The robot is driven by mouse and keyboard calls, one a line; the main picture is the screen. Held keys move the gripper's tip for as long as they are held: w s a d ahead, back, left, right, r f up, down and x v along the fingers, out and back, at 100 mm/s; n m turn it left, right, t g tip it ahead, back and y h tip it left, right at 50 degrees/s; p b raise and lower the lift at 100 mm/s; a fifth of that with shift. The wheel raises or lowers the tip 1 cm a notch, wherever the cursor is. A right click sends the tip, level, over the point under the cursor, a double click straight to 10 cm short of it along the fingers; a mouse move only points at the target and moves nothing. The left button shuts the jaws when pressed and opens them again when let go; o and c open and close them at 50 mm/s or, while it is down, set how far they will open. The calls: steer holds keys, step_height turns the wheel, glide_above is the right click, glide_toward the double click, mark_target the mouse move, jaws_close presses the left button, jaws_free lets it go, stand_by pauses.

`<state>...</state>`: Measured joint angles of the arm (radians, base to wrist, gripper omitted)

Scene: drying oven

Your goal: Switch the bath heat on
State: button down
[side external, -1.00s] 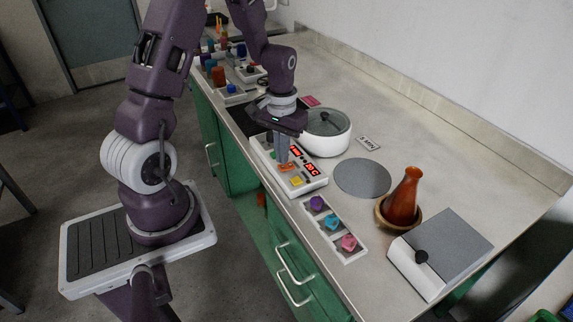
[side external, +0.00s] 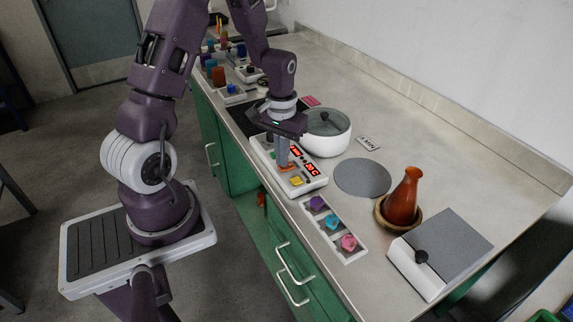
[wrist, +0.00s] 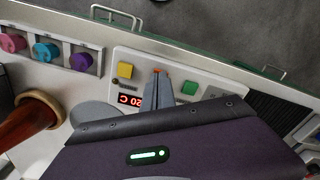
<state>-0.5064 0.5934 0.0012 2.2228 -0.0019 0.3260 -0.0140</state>
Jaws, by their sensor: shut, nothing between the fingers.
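The white control panel (side external: 313,185) lies on the bench in front of the round white bath with a glass lid (side external: 340,143). It carries red lit displays (side external: 312,168), a yellow button (side external: 297,181) and an orange control (side external: 288,169). In the wrist view the yellow button (wrist: 125,70), a green button (wrist: 190,87) and a display reading 20 C (wrist: 130,99) show. My gripper (side external: 283,165) is shut and empty, pointing down with its tips at the orange control, which they partly hide. I cannot tell whether they touch it.
A strip with purple, blue and pink knobs (side external: 332,223) lies nearer the camera. A grey disc (side external: 362,178), a brown vase (side external: 404,197) in a bowl and a white box with a grey top (side external: 445,245) stand to the right. Bench space behind them is clear.

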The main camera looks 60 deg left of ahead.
steer(key=shift+f, duration=0.4)
steer(key=shift+r, duration=3.5)
steer(key=s+d+r+m+t, duration=0.35)
steer(key=d+r, duration=0.55)
steer(key=r, duration=0.3)
steer(key=s+d+r+m+t, duration=0.1)
steer(key=s+d+r, duration=0.1)
steer(key=s, duration=0.3)
steer(key=s+d+r+m+t, duration=0.1)
steer(key=s+d+r, duration=0.2)
steer(key=s+d, duration=0.2)
steer(key=shift+s, duration=0.8)
